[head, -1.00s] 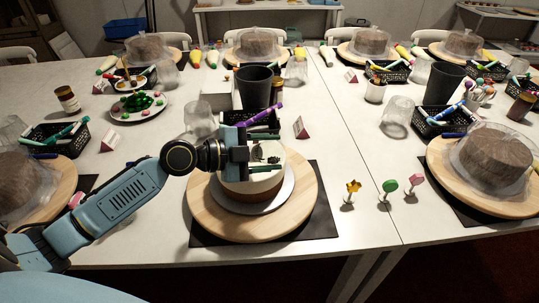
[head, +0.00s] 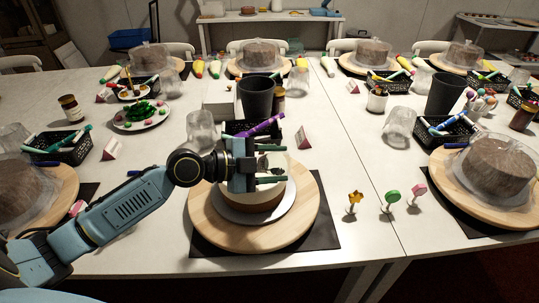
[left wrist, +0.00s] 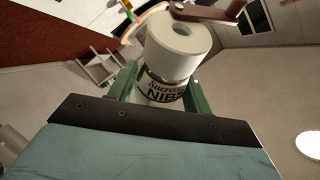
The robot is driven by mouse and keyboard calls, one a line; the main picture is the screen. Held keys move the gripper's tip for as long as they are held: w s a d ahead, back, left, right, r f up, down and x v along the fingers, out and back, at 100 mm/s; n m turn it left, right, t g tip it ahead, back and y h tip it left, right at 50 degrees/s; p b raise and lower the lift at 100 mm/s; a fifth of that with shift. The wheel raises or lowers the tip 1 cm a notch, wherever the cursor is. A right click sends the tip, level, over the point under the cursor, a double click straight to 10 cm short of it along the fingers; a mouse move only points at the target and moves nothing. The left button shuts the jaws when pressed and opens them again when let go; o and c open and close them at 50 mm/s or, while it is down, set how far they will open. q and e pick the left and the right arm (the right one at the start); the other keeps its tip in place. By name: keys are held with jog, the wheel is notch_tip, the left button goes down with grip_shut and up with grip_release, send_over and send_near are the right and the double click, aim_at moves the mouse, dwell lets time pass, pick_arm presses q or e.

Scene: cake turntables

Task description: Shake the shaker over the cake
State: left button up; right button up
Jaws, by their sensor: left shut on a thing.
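My left gripper (head: 280,164) is over the cake (head: 264,203) and covers much of its pale top in the head view. Its green fingers are shut on a shaker (left wrist: 166,90), a small jar with a dark-lettered "NIBS" label. A white round end with a dark hole shows at the top of the jar in the left wrist view. In the head view the shaker is mostly hidden by the gripper. The cake has a brown side and sits on a grey plate on the round wooden turntable (head: 302,225). My right gripper is not in view.
A tall dark cup (head: 257,97) and a black basket (head: 236,127) with a purple pen stand behind the cake. A clear tumbler (head: 200,130) is behind it to the left. Several small toppers, including a green one (head: 391,193), stand to the right. The front right tabletop is clear.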

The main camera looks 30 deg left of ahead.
aim_at(292, 161)
pick_arm(q)
jog(key=shift+w+d+r+m+p, duration=0.15)
jog(key=shift+d+r+m+p, duration=0.15)
jog(key=shift+d+p, duration=0.2)
jog(key=shift+w+d+f+y+p, duration=0.1)
jog(key=shift+d+f+y+p, duration=0.15)
jog(key=shift+f+y+p, duration=0.2)
jog(key=shift+f, duration=0.15)
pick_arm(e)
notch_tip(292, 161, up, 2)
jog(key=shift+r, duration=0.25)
pick_arm(q)
jog(key=shift+w+d+b, duration=0.35)
jog(key=shift+w+b, duration=0.25)
jog(key=shift+w, duration=0.2)
jog(key=shift+a+r+h+b, duration=0.15)
jog(key=shift+r+h+b, duration=0.15)
jog(key=shift+b, duration=0.65)
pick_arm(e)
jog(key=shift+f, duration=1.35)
pick_arm(q)
jog(key=shift+s+d+r+p, duration=0.1)
jog(key=shift+d+r+p, duration=0.15)
jog(key=shift+d+p, duration=0.15)
jog(key=shift+a+f+b, duration=0.35)
jog(key=shift+f+b, duration=0.1)
jog(key=shift+b, duration=0.45)
jog(key=shift+a+r, duration=0.1)
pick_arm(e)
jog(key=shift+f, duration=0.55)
